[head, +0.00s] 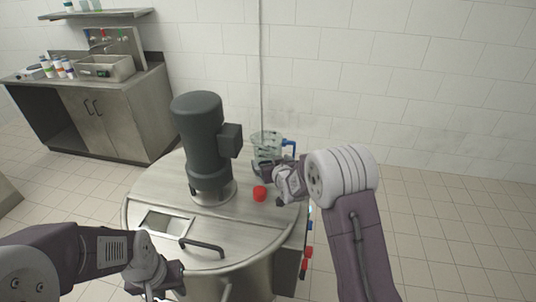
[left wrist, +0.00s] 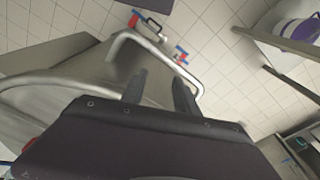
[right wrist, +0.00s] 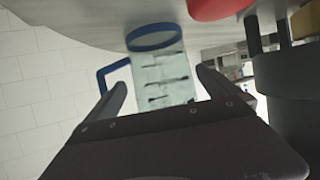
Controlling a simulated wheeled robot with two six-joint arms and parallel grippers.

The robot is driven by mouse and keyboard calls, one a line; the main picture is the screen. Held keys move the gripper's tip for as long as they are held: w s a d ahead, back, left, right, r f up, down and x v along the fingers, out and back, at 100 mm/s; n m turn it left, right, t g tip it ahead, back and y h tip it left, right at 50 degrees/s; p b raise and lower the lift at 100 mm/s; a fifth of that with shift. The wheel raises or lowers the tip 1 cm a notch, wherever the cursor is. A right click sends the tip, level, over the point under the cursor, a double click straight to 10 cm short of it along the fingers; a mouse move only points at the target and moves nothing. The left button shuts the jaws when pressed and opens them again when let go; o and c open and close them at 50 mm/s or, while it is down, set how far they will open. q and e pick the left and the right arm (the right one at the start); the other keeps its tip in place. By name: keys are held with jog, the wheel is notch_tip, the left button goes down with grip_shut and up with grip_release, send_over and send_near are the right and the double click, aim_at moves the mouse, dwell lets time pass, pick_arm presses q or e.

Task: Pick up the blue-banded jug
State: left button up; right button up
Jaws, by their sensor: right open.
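The blue-banded jug (head: 268,143) is clear with dark marks and a blue handle. It stands on the round steel lid (head: 152,190) near its back right edge. In the right wrist view the jug (right wrist: 163,75) shows its blue band and blue handle. My right gripper (head: 264,170) is open in front of the jug. In the right wrist view its fingers lie to either side of the jug; contact cannot be told. My left gripper (head: 160,292) is low at the front left, away from the jug. In the left wrist view its fingers (left wrist: 160,82) are apart and empty.
A dark motor (head: 198,130) stands on the lid left of the jug. A red knob (head: 260,193) is close to my right gripper. A lid handle (head: 202,247) lies in front. A bent steel pipe (left wrist: 150,45) is near my left gripper. A sink counter (head: 105,105) stands back left.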

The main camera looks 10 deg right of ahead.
jog(key=p+x, duration=0.1)
jog(key=x, duration=0.3)
jog(key=shift+w+a, duration=0.1)
jog(key=shift+w, duration=0.35)
jog(key=shift+s+r, duration=0.15)
jog(key=c, duration=1.2)
notch_tip(320, 180, up, 10)
jog(key=shift+b, duration=0.3)
